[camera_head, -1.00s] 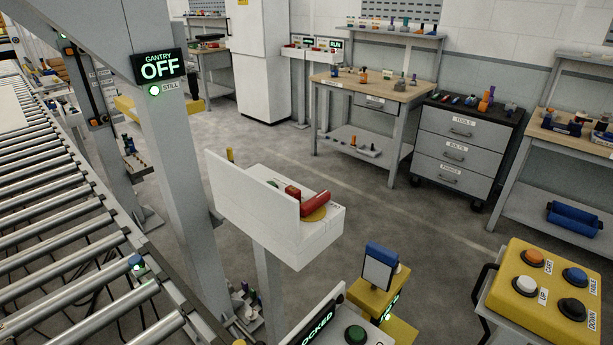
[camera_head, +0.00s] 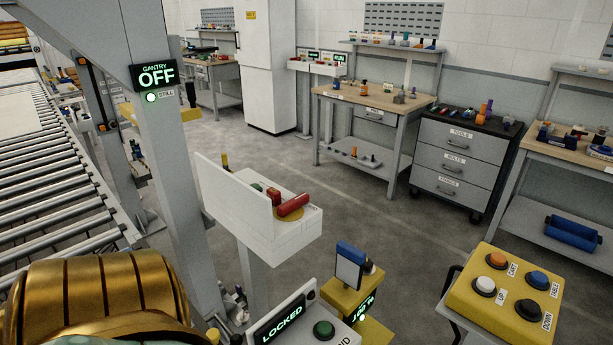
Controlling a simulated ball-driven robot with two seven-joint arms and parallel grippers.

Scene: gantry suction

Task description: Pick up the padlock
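I cannot clearly make out a padlock. A small red block (camera_head: 273,197) sits on the white switch box (camera_head: 285,236) in the middle, and may be the padlock, but it is too small to tell. Beside it on the box are a red handle (camera_head: 293,206) over a yellow disc and a green button (camera_head: 257,187). A white upright panel (camera_head: 232,195) stands along the box's left side. Neither of my grippers is in view. A gold ribbed part, which looks like my own arm, fills the lower left corner.
A post with the sign GANTRY OFF (camera_head: 155,77) stands left of the box, beside a roller conveyor (camera_head: 60,190). In front are a panel reading LOCKED (camera_head: 282,325), a yellow stand (camera_head: 352,302) and a yellow button box (camera_head: 506,297). Open floor lies behind the box.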

